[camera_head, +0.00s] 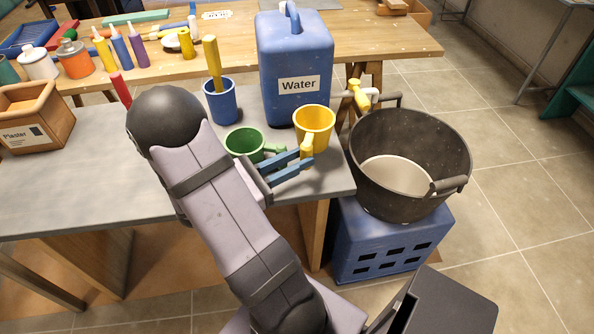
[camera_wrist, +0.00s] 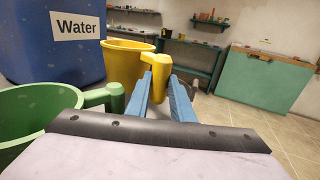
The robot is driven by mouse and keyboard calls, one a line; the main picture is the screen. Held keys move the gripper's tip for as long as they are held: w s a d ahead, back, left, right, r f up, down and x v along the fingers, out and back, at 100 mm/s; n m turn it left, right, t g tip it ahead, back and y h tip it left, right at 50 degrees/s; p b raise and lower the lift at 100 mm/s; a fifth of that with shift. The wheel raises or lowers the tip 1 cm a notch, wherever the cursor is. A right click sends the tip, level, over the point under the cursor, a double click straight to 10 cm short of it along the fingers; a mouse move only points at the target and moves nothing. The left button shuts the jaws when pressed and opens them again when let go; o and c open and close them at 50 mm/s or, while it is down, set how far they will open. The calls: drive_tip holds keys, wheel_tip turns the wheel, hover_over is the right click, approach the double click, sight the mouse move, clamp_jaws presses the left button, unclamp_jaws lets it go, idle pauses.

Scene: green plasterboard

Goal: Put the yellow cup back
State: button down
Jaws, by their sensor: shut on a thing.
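The yellow cup (camera_head: 314,122) stands upright on or just above the grey table near its right end; I cannot tell if its base touches. It also shows in the wrist view (camera_wrist: 122,62). My gripper (camera_head: 303,160) has its two blue fingers around the cup's yellow handle (camera_wrist: 158,66) and is shut on it. The fingers also show in the wrist view (camera_wrist: 162,98). The cup body is beyond the fingertips.
A green cup (camera_head: 245,143) stands close left of my gripper. A blue water container (camera_head: 290,50) is behind the yellow cup. A blue cup (camera_head: 220,103) holds a yellow-handled tool. A black bucket (camera_head: 440,145) sits on a blue crate (camera_head: 385,240) beyond the table's right edge.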

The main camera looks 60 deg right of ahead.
drive_tip(key=shift+f, duration=2)
drive_tip(key=shift+f+b, duration=0.2)
drive_tip(key=shift+b, duration=0.1)
drive_tip(key=c, duration=1.5)
unclamp_jaws()
drive_tip(key=shift+c, duration=0.2)
drive_tip(key=shift+r, duration=0.2)
drive_tip(key=b+v, duration=0.1)
drive_tip(key=v, duration=1.1)
drive_tip(key=shift+f, duration=0.15)
